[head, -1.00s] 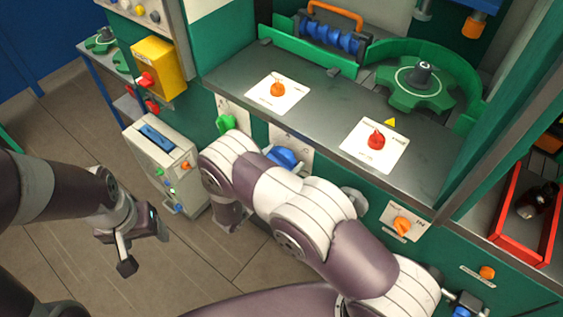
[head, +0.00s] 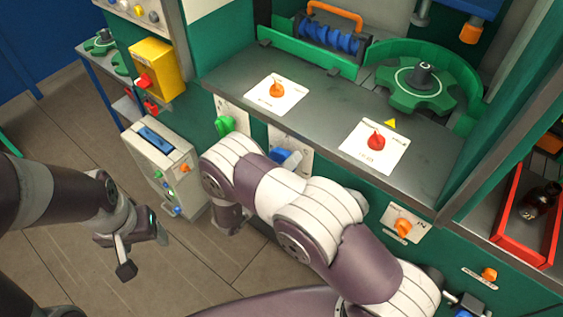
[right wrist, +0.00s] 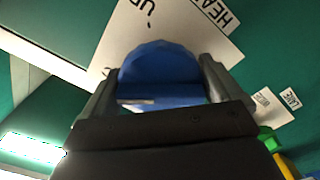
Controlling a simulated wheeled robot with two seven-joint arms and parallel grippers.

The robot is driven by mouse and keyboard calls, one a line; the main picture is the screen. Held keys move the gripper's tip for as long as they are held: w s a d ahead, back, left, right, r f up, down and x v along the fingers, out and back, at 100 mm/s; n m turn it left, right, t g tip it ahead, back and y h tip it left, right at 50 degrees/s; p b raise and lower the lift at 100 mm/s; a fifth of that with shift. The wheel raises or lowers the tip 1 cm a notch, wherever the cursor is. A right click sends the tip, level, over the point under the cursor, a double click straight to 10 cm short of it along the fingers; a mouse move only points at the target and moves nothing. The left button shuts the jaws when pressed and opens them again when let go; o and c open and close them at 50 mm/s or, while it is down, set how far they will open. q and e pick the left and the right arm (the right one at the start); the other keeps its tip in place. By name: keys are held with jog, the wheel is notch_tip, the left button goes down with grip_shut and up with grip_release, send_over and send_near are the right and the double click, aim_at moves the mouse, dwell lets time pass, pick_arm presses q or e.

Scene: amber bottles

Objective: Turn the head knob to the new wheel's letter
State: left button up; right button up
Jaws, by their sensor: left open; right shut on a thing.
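The blue head knob (head: 290,158) sits on a white plate on the green front panel, partly covered by my right arm in the head view. In the right wrist view my right gripper (right wrist: 160,95) is shut on the knob (right wrist: 160,75), one finger on each side. My right gripper is hidden behind my arm in the head view. My left gripper (head: 144,255) is open and empty above the floor. A green toothed wheel (head: 410,100) lies on the bench at the back right; no letter on it is readable.
The grey bench (head: 325,105) holds an orange knob (head: 277,90) and a red knob (head: 376,141) on white plates. Another orange knob (head: 403,227) is on the front panel. A red tray (head: 507,220) with a dark bottle stands right. A grey box (head: 160,165) stands left.

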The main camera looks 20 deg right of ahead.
jog(key=shift+n, duration=0.5)
dwell(0.3)
jog(key=o, duration=0.7)
jog(key=shift+d, duration=0.15)
